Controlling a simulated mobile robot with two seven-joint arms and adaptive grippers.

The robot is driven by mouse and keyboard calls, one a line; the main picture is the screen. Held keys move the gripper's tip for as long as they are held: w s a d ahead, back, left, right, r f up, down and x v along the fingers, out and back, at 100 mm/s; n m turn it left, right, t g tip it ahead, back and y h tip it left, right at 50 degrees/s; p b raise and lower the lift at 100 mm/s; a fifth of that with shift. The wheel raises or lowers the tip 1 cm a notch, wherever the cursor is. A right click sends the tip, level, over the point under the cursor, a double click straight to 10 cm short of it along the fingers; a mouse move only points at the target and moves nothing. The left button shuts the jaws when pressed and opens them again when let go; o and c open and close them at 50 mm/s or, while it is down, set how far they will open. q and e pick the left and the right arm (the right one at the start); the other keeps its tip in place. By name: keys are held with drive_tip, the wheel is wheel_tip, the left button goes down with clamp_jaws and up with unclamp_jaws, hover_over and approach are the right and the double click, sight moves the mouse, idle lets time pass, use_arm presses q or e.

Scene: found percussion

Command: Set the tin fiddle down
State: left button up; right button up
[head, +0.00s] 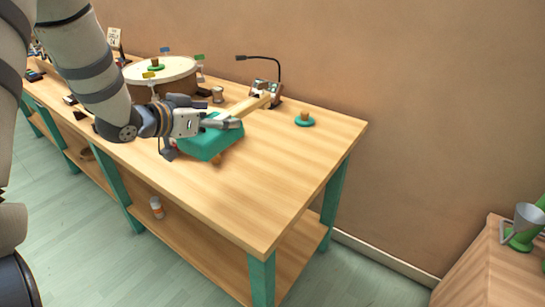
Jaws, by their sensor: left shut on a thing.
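The tin fiddle has a teal-green box body (203,148) and a pale wooden neck (247,107) that points to the upper right in the head view. My left gripper (236,123) is shut on it near where the neck meets the body, and hides part of that area. The fiddle is over the wooden workbench top (270,180). I cannot tell whether its underside touches the bench. A small brown part shows below the body's near edge. My right gripper is not in view.
A large pale round drum (178,69) stands behind my left arm. A black gooseneck lamp (279,72) is beyond the neck. A teal disc with a cork-coloured knob (305,119) sits at the back right. The bench's front right is clear. A bottle (156,208) is on the lower shelf.

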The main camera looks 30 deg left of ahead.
use_arm(q)
drive_tip(key=w+d+f+b, duration=0.1)
drive_tip(key=w+d+f, duration=0.1)
drive_tip(key=d+f, duration=0.1)
drive_tip(key=w+d+f+b, duration=0.1)
drive_tip(key=w+d+f, duration=0.1)
drive_tip(key=f, duration=0.3)
drive_tip(key=w+d+f+b, duration=0.1)
drive_tip(key=w+d+f, duration=0.1)
drive_tip(key=d+f, duration=0.2)
drive_tip(key=shift+w+d+f+b, duration=0.1)
drive_tip(key=shift+w+d+b, duration=0.25)
drive_tip(key=shift+d, duration=0.1)
drive_tip(key=shift+c, duration=0.7)
drive_tip(key=shift+f, duration=0.1)
drive_tip(key=o, duration=1.6)
drive_tip(key=shift+c, duration=0.2)
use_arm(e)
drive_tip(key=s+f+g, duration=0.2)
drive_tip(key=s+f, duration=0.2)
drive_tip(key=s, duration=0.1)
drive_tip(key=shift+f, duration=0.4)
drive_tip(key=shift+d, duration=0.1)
